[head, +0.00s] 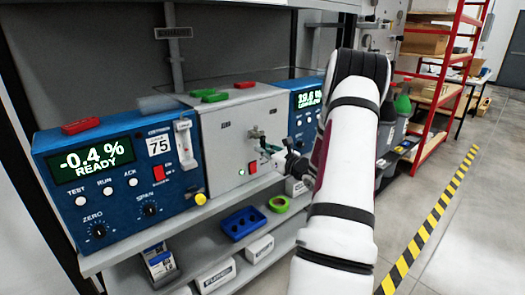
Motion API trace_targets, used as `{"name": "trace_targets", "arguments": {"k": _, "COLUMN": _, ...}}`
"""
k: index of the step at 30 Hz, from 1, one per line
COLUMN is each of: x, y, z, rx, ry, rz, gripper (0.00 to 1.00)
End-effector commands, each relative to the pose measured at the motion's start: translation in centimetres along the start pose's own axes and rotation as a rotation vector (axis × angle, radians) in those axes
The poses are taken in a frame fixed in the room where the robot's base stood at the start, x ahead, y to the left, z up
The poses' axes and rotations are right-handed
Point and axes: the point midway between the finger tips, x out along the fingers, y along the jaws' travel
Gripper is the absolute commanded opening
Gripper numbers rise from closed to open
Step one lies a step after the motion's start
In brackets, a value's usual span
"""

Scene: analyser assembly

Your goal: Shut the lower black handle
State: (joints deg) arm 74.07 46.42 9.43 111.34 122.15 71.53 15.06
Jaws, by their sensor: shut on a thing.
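A grey analyser panel (231,143) stands between two blue units, with small metal valve fittings (256,133) on the right of its front. My gripper (268,147) is at these fittings, just below the upper one, and is shut on what looks like the lower black handle. The handle itself is mostly hidden by the gripper and too small to make out, so its angle cannot be told. My white arm reaches in from the lower right and covers part of the right side.
The left blue unit (115,165) reads -0.4 % READY; the right blue unit (303,110) is partly behind my arm. A blue tray (243,222) and green tape roll (279,204) lie on the shelf below. Dark bottles (403,103) stand right of my arm. Floor at right is clear.

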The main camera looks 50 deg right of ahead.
Motion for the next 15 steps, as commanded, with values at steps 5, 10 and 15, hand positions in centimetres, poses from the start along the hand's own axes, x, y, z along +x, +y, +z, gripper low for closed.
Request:
{"name": "trace_targets", "arguments": {"k": 5, "x": 0.04, "y": -0.32, "z": 0.69, "rx": -0.006, "ry": -0.014, "rz": -0.005, "gripper": 0.32}}
{"name": "trace_targets", "arguments": {"k": 10, "x": 0.02, "y": -0.24, "z": 0.49, "rx": -0.004, "ry": -0.01, "rz": -0.004, "gripper": 0.33}}
{"name": "trace_targets", "arguments": {"k": 15, "x": 0.02, "y": -0.12, "z": 0.29, "rx": -0.001, "ry": -0.006, "rz": -0.002, "gripper": 0.33}}
